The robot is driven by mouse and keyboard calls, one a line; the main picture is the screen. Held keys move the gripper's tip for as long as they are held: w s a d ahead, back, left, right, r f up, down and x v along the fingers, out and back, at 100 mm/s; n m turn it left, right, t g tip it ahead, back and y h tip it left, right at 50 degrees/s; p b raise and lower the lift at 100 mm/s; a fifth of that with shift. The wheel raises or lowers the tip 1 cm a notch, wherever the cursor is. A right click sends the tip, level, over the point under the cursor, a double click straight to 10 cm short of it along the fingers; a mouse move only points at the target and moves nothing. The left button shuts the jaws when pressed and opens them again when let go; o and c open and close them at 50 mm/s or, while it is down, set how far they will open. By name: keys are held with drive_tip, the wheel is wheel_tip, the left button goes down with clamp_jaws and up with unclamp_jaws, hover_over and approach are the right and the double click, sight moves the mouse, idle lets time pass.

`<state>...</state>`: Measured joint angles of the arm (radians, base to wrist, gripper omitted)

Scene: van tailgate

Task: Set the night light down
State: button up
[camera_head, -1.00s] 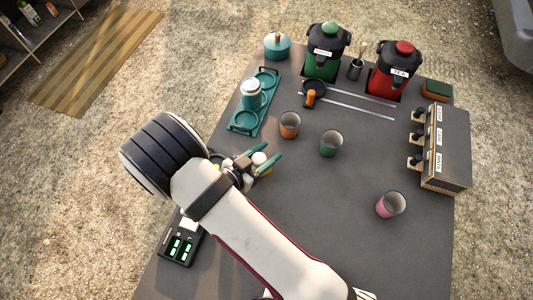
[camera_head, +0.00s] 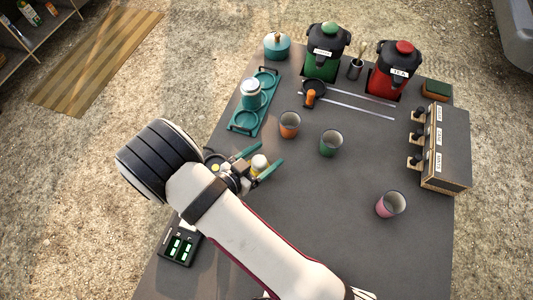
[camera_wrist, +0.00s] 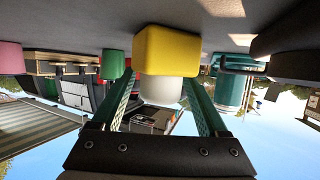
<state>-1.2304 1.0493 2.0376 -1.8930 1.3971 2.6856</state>
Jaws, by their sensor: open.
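The night light has a yellow base and a white dome. In the head view the night light (camera_head: 259,163) is on the left part of the dark table, between my fingertips. In the upside-down wrist view its yellow base (camera_wrist: 166,50) is against the table side and its white dome (camera_wrist: 160,90) points away from it, so it looks upright on the table. My gripper (camera_head: 262,159) is open around it; the wrist view shows its two green fingers (camera_wrist: 163,92) spread either side, with a gap by the dome.
An orange cup (camera_head: 289,125) and a green cup (camera_head: 331,143) stand beyond the gripper. A pink cup (camera_head: 391,205) stands right. A teal tray (camera_head: 243,121) bears a teal press (camera_head: 253,97). A charger (camera_head: 180,246) lies near the left edge. The table's middle is clear.

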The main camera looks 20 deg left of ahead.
drive_tip(key=v, duration=1.1)
drive_tip(key=shift+r, duration=0.15)
drive_tip(key=w+d+r+m+g+h, duration=0.1)
drive_tip(key=d+r+g+h, duration=0.1)
drive_tip(key=d+r+g, duration=0.45)
drive_tip(key=w+d+r+m+g+h, duration=0.1)
drive_tip(key=d+r+m+g+h, duration=0.15)
drive_tip(key=d, duration=0.75)
drive_tip(key=s+d+r+n+g+y, duration=0.2)
drive_tip(key=s+d+r+y, duration=0.4)
drive_tip(key=s+y, duration=0.3)
drive_tip(key=shift+s+r+g+y, duration=0.35)
drive_tip(key=shift+g+y, duration=0.55)
drive_tip(key=shift+y, duration=0.45)
drive_tip(key=shift+d+n, duration=0.1)
drive_tip(key=shift+n, duration=0.15)
